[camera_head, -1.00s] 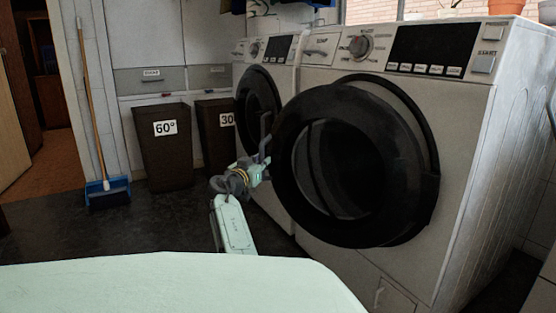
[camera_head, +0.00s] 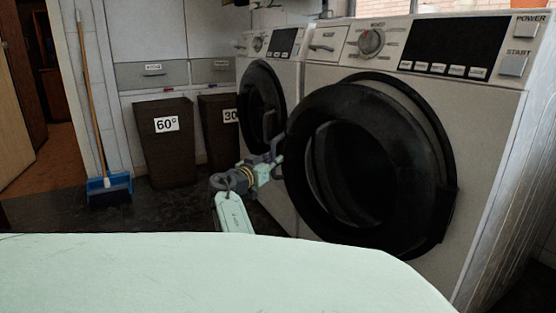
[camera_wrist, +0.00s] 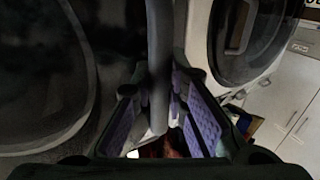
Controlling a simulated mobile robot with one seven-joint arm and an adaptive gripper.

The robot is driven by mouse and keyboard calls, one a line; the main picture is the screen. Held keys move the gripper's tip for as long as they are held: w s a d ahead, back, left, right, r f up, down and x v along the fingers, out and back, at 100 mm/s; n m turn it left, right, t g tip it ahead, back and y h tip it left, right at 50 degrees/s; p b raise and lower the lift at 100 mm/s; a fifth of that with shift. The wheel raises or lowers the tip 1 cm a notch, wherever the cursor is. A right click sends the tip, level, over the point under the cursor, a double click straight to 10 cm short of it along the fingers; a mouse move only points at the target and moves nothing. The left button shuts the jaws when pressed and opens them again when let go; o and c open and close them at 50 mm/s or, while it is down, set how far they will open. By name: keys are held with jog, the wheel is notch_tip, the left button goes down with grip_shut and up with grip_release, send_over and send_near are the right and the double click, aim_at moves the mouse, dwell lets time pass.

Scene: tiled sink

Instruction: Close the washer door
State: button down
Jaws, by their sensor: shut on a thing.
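The washer (camera_head: 480,130) is the near white machine at the right in the head view. Its round black door (camera_head: 300,190) stands slightly ajar, hinged at the right, with a dark glass middle. My gripper (camera_head: 272,152) is at the door's left edge. In the wrist view my gripper (camera_wrist: 162,95) has its purple-padded fingers on either side of a dark upright bar (camera_wrist: 159,60), which looks like the door's rim or handle, and is shut on it. The exact contact is hidden in the head view.
A second washer (camera_head: 262,95) with a black round door stands left of the near one. Brown bins (camera_head: 167,150) labelled 60° and 30 stand further back. The dark floor between is clear.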

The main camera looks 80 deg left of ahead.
jog(key=shift+w+f, duration=0.25)
jog(key=shift+w, duration=0.1)
jog(key=c, duration=1.6)
grip_release()
jog(key=shift+s+r, duration=0.15)
jog(key=shift+s, duration=0.05)
jog(key=shift+s+d, duration=0.1)
